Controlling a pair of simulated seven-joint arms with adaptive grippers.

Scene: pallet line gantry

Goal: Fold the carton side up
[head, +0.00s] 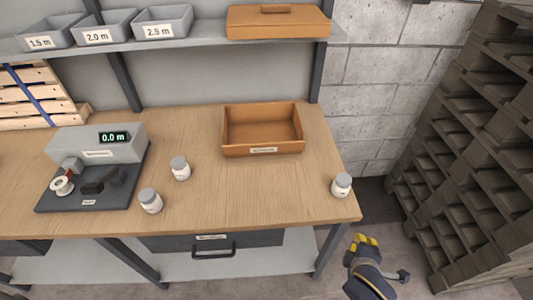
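No carton with a loose side flap is clearly recognisable in the head view. An open brown tray-like box (263,150) with a label on its front stands at the back right of the wooden bench, its walls upright. A closed brown box (278,21) with a raised strip on top sits on the shelf above. My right gripper (364,240), with yellow tips, is low in front of the bench's right corner, apart from everything on it. The tips look close together, but its opening is unclear. My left gripper is out of view.
The bench (250,205) holds three small capped jars (181,168), (151,201), (341,185) and a grey device (97,145) reading 0.0 m. Grey bins (162,22) line the shelf (190,38). A drawer (212,246) sits below the bench. Stacked pallets (470,150) stand right.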

